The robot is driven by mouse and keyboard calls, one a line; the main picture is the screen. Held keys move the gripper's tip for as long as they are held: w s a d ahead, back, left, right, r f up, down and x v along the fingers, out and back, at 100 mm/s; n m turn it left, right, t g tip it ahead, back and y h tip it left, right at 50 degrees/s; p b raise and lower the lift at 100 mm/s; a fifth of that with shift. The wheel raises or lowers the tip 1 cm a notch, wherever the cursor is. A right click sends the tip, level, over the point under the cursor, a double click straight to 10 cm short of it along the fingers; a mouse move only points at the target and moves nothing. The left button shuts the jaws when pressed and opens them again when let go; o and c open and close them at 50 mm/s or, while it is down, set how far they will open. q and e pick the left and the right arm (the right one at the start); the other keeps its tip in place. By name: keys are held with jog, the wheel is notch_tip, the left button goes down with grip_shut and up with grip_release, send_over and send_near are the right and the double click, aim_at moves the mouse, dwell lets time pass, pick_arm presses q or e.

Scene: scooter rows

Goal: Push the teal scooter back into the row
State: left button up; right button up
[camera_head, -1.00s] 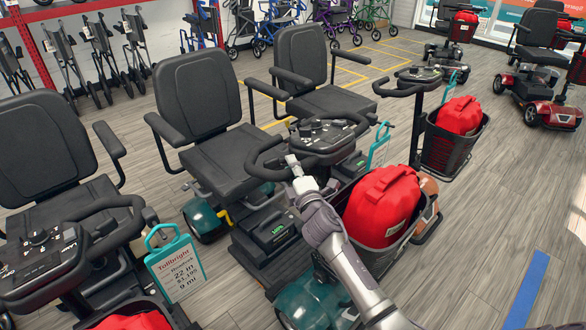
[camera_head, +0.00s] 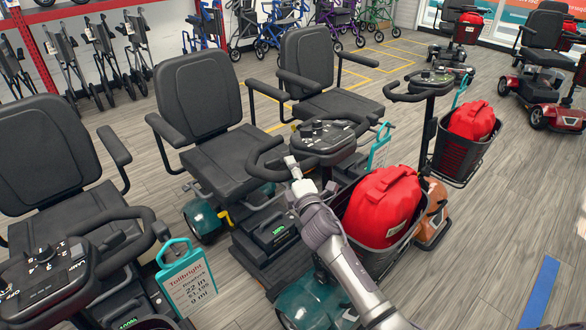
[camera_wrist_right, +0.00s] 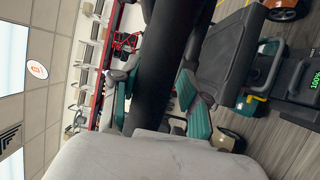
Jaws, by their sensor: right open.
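The teal scooter (camera_head: 205,220) stands in the middle of the head view, with a black seat, a tiller and a front basket holding a red bag (camera_head: 385,203). Its front basket sticks out towards me. My right gripper (camera_head: 291,164) is open at the left grip of its black handlebar (camera_head: 268,157); whether it touches is hard to tell. In the right wrist view, which is turned sideways, a dark bar (camera_wrist_right: 165,65) is very close, with a black seat and teal bodywork behind. My left gripper is not in view.
Another scooter (camera_head: 48,150) stands close on the left, with a teal-edged price sign (camera_head: 187,277). A further scooter (camera_head: 432,82) with a basket and red bag stands close on the right. Yellow floor lines (camera_head: 372,62) lie behind. The floor at front right is clear.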

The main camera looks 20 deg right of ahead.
jog(key=shift+o, duration=0.5)
jog(key=shift+r, duration=0.1)
jog(key=shift+w+r, duration=0.1)
jog(key=shift+d, duration=0.1)
jog(key=s, duration=1.2)
jog(key=shift+a+f, duration=0.3)
jog(key=shift+f, duration=0.05)
